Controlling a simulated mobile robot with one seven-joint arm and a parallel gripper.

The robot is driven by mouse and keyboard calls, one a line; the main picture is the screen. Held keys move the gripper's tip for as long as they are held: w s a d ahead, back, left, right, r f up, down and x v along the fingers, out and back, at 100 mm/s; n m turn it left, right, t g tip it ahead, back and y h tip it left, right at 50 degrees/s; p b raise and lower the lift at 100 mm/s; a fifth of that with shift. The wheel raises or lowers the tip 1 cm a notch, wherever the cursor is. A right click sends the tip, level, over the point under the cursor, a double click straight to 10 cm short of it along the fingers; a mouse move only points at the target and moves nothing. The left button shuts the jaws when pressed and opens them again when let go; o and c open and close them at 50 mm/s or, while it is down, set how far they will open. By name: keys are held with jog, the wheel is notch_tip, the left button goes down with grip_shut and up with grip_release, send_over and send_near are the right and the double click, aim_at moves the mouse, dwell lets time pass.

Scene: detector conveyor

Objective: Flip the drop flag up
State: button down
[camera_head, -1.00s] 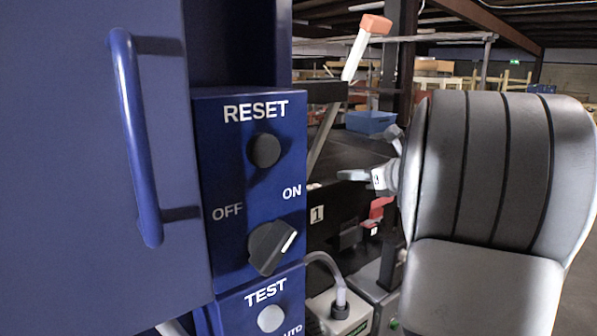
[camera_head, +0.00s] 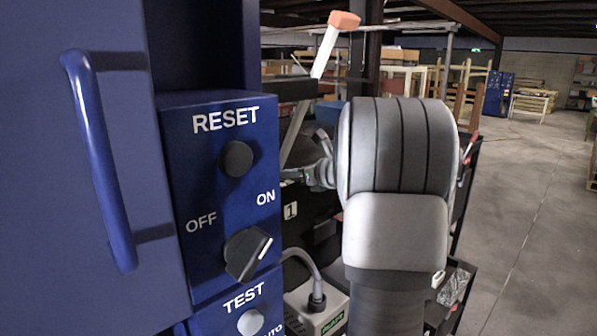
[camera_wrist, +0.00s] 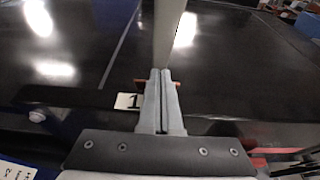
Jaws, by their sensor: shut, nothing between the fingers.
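The drop flag has an orange tip (camera_head: 344,20) and a white stick (camera_head: 324,53), with a grey shaft (camera_head: 295,132) running down. It leans up and to the right in the head view. In the wrist view a pale upright bar (camera_wrist: 168,28), probably the flag's shaft, stands just beyond the fingertips. I cannot tell whether they touch it. My gripper (camera_wrist: 160,74) is shut with its fingers together and nothing between them. In the head view its fingers (camera_head: 290,174) show small near the lower shaft, and my arm hides part of the area.
A blue control box (camera_head: 205,225) with RESET, OFF/ON and TEST controls stands left of my arm. A blue door with a handle (camera_head: 100,165) is further left. A dark conveyor surface (camera_wrist: 75,55) lies beyond the gripper, with a label "1" (camera_wrist: 128,101). Open floor (camera_head: 535,200) is at right.

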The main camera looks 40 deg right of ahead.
jog(key=shift+w, duration=0.25)
